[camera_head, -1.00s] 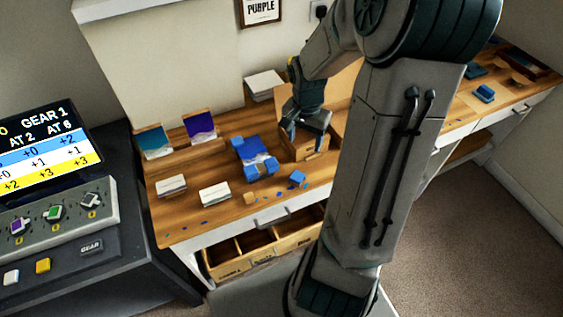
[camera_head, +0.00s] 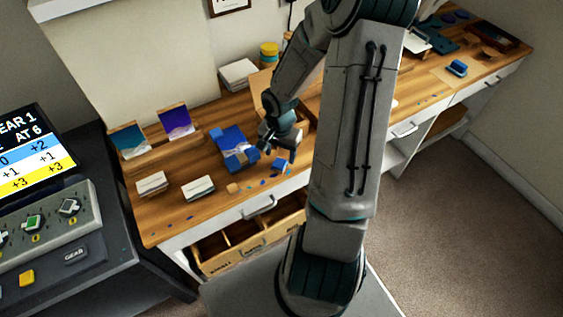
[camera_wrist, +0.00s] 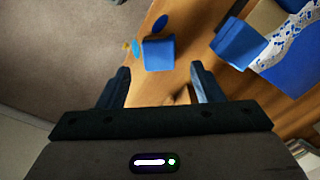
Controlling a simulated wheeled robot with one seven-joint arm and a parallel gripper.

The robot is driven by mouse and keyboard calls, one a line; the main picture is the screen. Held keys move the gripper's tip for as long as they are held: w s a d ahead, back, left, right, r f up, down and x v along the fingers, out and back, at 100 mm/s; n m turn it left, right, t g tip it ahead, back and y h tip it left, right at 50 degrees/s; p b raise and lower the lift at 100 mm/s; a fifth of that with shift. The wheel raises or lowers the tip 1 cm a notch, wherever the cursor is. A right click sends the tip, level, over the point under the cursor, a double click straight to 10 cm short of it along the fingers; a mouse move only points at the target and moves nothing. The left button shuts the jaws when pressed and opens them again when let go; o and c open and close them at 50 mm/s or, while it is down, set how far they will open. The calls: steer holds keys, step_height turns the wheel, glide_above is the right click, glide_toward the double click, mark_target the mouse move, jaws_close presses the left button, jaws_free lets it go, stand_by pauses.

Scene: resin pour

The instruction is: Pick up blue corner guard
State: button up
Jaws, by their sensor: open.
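A small blue corner guard (camera_head: 281,164) lies loose on the wooden worktable (camera_head: 210,212) near its front edge. In the wrist view the blue corner guard (camera_wrist: 159,53) shows ahead of my fingers, roughly centred between them. My gripper (camera_head: 278,150) is open and empty, pointing down above and close to the guard. Its two fingers also show in the wrist view (camera_wrist: 160,82), apart from the guard. A blue and white panel (camera_head: 235,149) with blue corner pieces lies just left; one corner piece (camera_wrist: 238,44) shows at right in the wrist view.
Small blue chips and a tan block (camera_head: 233,188) lie around the guard. Two pale stacks (camera_head: 197,188) and two picture tiles (camera_head: 176,122) stand left. An open compartmented drawer (camera_head: 250,253) juts below the front edge. A control console (camera_head: 50,225) stands left.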

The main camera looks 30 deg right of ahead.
mark_target(280, 161)
steer(key=shift+s+f, duration=0.1)
steer(key=shift+f, duration=1.4)
steer(key=c, duration=1)
steer(key=shift+c, duration=0.2)
